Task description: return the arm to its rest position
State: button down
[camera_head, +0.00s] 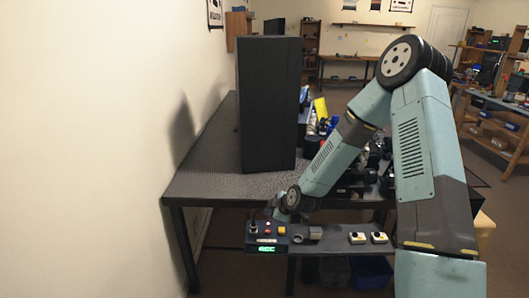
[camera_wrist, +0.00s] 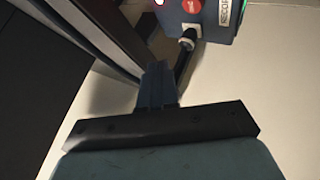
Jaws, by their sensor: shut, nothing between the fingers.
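My arm extends from the lower right of the head view, up over a high joint and down toward the table's front edge. In the wrist view my gripper (camera_wrist: 157,75) is shut, its fingers together with nothing seen between them. A dark control box (camera_wrist: 198,18) with a red button is close beyond the fingertips there. In the head view the same control box (camera_head: 267,238) shows a green lit display at the table's front. The gripper is small and hard to make out there, just behind the box.
A tall black panel or box (camera_head: 268,105) stands on the grey table (camera_head: 212,155), left of my forearm. Dark lens parts (camera_head: 375,160) clutter the table behind my arm. A wall is close on the left.

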jog(key=s+d+r+m+h, duration=0.2)
jog(key=s+d+r, duration=0.15)
jog(key=r, duration=0.45)
jog(key=s+d+r+m+h, duration=0.1)
jog(key=s+d+r+m, duration=0.2)
jog(key=d+r, duration=0.35)
jog(key=s+d+r+m+h, duration=0.2)
jog(key=s+d+r, duration=0.1)
jog(key=r, duration=0.7)
jog(key=s+d+r+m, duration=0.2)
jog(key=s+r+m, duration=0.1)
jog(key=s, duration=0.4)
jog(key=s+d+r+m+g, duration=0.1)
jog(key=s+d+r+m, duration=0.2)
jog(key=s+r, duration=0.3)
jog(key=s+d+r+m, duration=0.2)
jog(key=s+r+m, duration=0.1)
jog(key=s, duration=0.7)
jog(key=shift+d+r+m+h, duration=0.25)
jog(key=shift+r+m+h, duration=0.05)
jog(key=shift+r, duration=0.6)
jog(key=shift+s, duration=0.1)
